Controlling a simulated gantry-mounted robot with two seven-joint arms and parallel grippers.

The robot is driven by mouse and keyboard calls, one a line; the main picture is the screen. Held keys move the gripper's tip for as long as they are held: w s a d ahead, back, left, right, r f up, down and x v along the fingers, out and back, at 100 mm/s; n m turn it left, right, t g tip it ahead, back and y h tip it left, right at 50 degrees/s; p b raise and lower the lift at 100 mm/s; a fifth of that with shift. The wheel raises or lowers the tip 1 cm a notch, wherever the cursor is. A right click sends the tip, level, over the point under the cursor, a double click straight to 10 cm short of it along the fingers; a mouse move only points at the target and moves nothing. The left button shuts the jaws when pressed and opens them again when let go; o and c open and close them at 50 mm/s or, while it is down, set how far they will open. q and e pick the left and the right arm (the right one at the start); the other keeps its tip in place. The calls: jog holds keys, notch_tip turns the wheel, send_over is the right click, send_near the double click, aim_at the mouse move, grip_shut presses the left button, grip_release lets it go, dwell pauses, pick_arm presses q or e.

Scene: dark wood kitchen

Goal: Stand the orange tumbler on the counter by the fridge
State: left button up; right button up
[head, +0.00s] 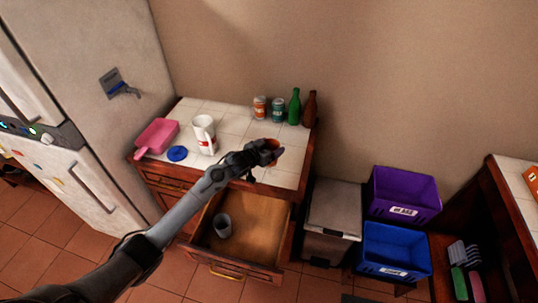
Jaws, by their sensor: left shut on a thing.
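My left gripper (268,154) reaches over the right part of the tiled counter (225,117) beside the fridge (98,60). It is shut on a small orange-brown thing that fits the orange tumbler (275,143). The gripper hides most of the tumbler, so I cannot tell whether it is upright or touches the tiles. My right gripper is not in view.
A pink dustpan-like item (158,135), blue disc (177,153), white container (204,134), two cans (260,107), a green bottle (294,106) and a brown bottle (310,109) stand on the counter. Below, an open drawer (262,212) holds a grey cup (223,226).

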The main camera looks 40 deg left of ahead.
pick_arm(q)
jog(key=shift+a+f, duration=0.25)
jog(key=shift+f, duration=1.9)
jog(key=shift+f+b, duration=0.15)
jog(key=shift+b, duration=0.15)
jog(key=o, duration=1)
